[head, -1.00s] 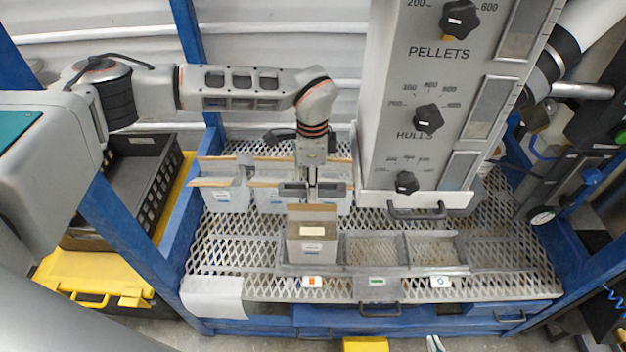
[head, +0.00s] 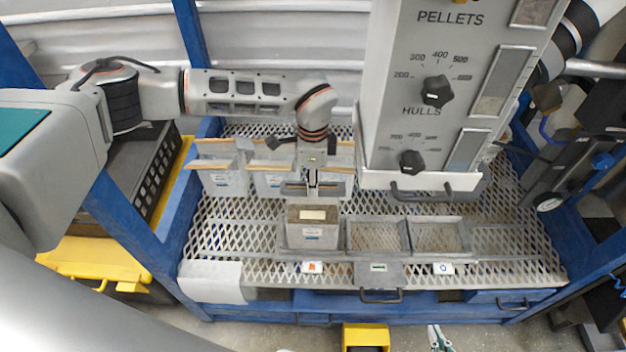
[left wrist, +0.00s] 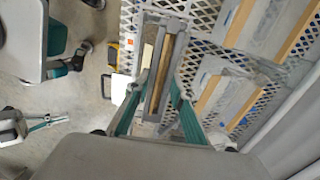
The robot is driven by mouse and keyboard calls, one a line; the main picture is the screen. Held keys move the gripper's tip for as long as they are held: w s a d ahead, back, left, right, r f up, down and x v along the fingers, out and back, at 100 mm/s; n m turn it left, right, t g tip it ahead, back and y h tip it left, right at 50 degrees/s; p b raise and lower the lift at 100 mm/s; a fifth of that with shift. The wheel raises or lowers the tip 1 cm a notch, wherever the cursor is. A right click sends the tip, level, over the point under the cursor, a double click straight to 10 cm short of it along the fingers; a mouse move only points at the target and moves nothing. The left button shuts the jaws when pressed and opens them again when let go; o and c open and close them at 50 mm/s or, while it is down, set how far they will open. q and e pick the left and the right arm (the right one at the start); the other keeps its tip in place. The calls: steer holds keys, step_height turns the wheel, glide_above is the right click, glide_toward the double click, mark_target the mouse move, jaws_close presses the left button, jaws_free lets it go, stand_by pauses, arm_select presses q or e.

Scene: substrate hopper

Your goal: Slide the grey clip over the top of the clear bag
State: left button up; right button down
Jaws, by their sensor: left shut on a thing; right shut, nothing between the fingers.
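My right gripper (head: 437,338) is shut and empty, low at the front, far from the bag.
Two empty compartments (head: 438,236) lie right of the bag. Tan-topped clear bags (head: 224,182) stand close behind the left gripper. The grey hopper (head: 405,120) with dials hangs at the right. A yellow bin (head: 365,337) is on the floor in front.

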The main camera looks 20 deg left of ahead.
arm_select(q)
steer(key=shift+p, duration=0.3)
stand_by(0.5)
steer(key=o, duration=1.1)
steer(key=o, duration=0.6)
